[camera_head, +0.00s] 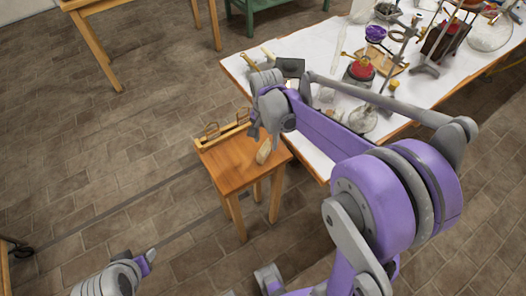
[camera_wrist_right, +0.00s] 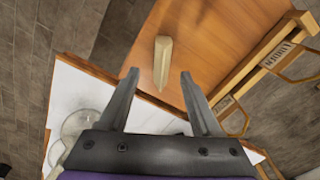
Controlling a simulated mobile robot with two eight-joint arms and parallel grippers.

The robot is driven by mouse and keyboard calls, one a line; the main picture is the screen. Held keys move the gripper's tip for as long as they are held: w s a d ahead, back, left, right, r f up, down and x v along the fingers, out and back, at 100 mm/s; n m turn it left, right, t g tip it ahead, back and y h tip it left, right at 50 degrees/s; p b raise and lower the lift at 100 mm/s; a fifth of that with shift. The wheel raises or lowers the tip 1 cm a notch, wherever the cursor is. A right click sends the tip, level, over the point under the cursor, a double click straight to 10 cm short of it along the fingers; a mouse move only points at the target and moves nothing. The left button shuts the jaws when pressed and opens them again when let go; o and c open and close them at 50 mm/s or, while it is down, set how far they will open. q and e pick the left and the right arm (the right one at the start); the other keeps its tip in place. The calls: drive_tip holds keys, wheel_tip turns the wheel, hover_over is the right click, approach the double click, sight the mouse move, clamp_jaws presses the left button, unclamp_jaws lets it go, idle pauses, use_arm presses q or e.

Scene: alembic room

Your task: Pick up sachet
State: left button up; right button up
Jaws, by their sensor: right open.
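The sachet (camera_head: 264,151) is a small pale tan packet on the small wooden table (camera_head: 222,158). In the right wrist view the sachet (camera_wrist_right: 162,62) lies on the orange-brown wood, ahead of and between the fingers. My right gripper (camera_head: 262,132) is above this table, close to the sachet. In the wrist view the right gripper (camera_wrist_right: 158,76) is open, with its two grey fingers apart and nothing gripped. Part of my left arm (camera_head: 118,278) shows at the bottom left; its fingers are not clear.
A wooden rack with labelled wire loops (camera_wrist_right: 275,57) stands along the small table's edge. A white-topped table (camera_head: 312,150) with glassware and a red flask (camera_head: 361,70) is beside it. Open tiled floor lies to the left.

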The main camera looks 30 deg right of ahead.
sight(264, 146)
drive_tip(key=f, duration=0.3)
drive_tip(key=a+f, duration=0.1)
drive_tip(key=f, duration=0.1)
drive_tip(key=shift+s+f, duration=0.1)
drive_tip(key=shift+f, duration=0.05)
clamp_jaws()
